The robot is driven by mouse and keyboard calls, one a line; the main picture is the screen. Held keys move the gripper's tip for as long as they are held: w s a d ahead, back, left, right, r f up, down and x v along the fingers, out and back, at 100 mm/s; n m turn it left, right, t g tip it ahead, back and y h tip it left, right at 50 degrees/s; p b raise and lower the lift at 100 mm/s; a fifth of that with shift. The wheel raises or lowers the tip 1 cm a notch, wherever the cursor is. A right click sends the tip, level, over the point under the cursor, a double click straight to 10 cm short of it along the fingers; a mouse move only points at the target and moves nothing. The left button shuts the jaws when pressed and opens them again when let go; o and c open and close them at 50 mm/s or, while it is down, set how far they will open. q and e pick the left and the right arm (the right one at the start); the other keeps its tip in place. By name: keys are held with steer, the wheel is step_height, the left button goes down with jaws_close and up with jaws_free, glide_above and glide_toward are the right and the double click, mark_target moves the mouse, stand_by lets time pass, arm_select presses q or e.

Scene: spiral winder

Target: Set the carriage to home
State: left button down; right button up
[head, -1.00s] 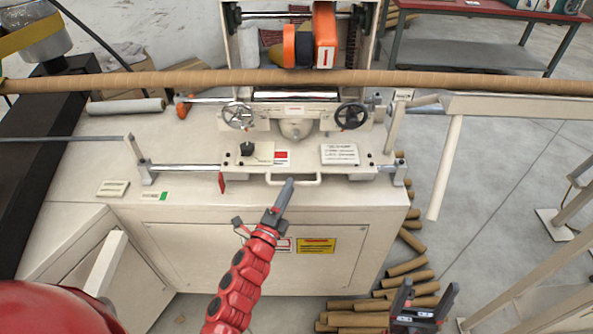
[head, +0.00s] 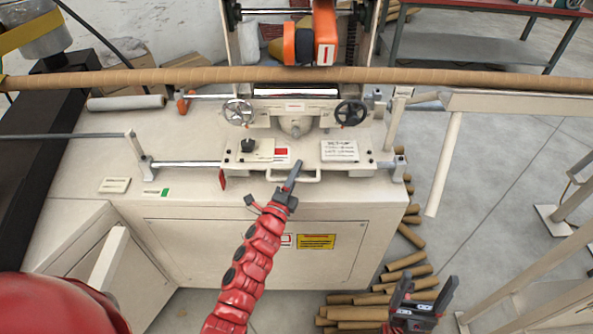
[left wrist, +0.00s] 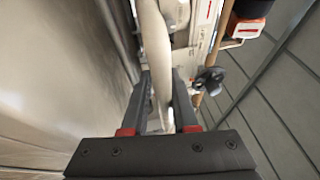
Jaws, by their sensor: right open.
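The carriage (head: 300,117) is a cream block with two handwheels, on a cream front plate (head: 304,162) over a steel guide rail (head: 187,164). A looped handle (head: 312,180) sticks out from the plate's front edge. My left gripper (head: 292,172) is at the left part of this handle. In the left wrist view the pale handle bar (left wrist: 154,50) runs between the two fingers of my left gripper (left wrist: 160,95); whether they press on it I cannot tell. My right gripper (head: 424,294) is open and empty, low at the right, away from the machine.
A long brown cardboard tube (head: 200,76) crosses behind the carriage. A small red tab (head: 222,179) hangs at the plate's left end. Plates with writing lie on top. Loose tubes (head: 404,262) lie on the floor at right. The rail left of the carriage is bare.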

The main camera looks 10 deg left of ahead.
arm_select(q)
steer(key=shift+r, duration=0.65)
stand_by(0.7)
steer(key=s+a, duration=0.1)
steer(key=a, duration=0.5)
steer(key=s+a+b, duration=0.1)
steer(key=a, duration=0.4)
steer(key=s+a, duration=0.1)
steer(key=a, duration=0.5)
steer(key=shift+s+a+r+b, duration=0.1)
steer(key=shift+s+a+b, duration=0.05)
steer(key=shift+a+b, duration=0.2)
steer(key=c, duration=0.8)
jaws_free()
steer(key=shift+s+d, duration=0.1)
steer(key=shift+c, duration=0.2)
steer(key=shift+f, duration=0.25)
steer(key=shift+s+f, duration=0.1)
steer(key=shift+f, duration=0.15)
steer(key=b+v, duration=0.2)
steer(key=v, duration=1.5)
steer(key=shift+s+b, duration=0.15)
steer(key=shift+b, duration=0.15)
